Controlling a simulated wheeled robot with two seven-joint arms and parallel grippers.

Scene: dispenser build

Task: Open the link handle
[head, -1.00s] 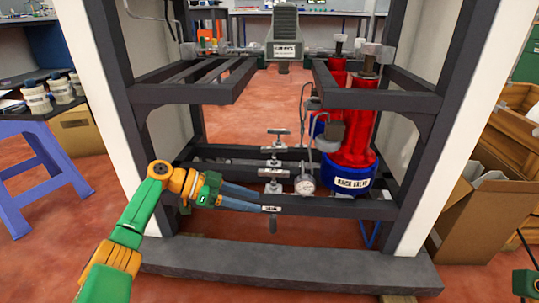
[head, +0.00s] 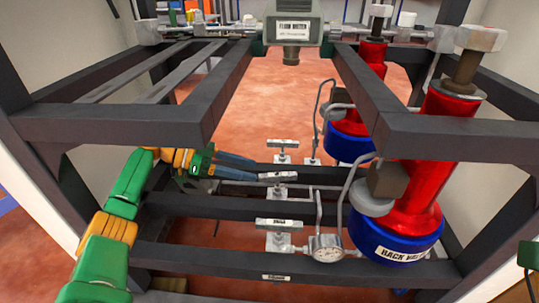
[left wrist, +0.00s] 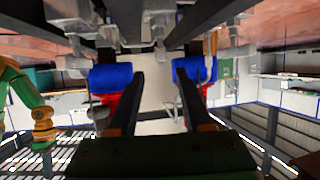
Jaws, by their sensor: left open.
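Three small metal valves with flat bar handles stand in a line in the frame in the head view: a far handle (head: 282,143), a middle handle (head: 278,177) and a near handle (head: 278,222). Their labels are too small to read surely; the middle one, between the other two, seems to be the link handle. My left gripper (head: 257,171) reaches in from the left, open, its fingertips at the left end of the middle handle. I cannot tell whether they touch. In the left wrist view, the open fingers (left wrist: 160,82) point toward metal fittings (left wrist: 158,25).
Red cylinders with blue bases, one labelled back valve (head: 415,215), stand to the right. A pressure gauge (head: 325,247) and thin pipes are close right of the valves. Dark frame beams (head: 200,205) run around my left arm, with side beams above it.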

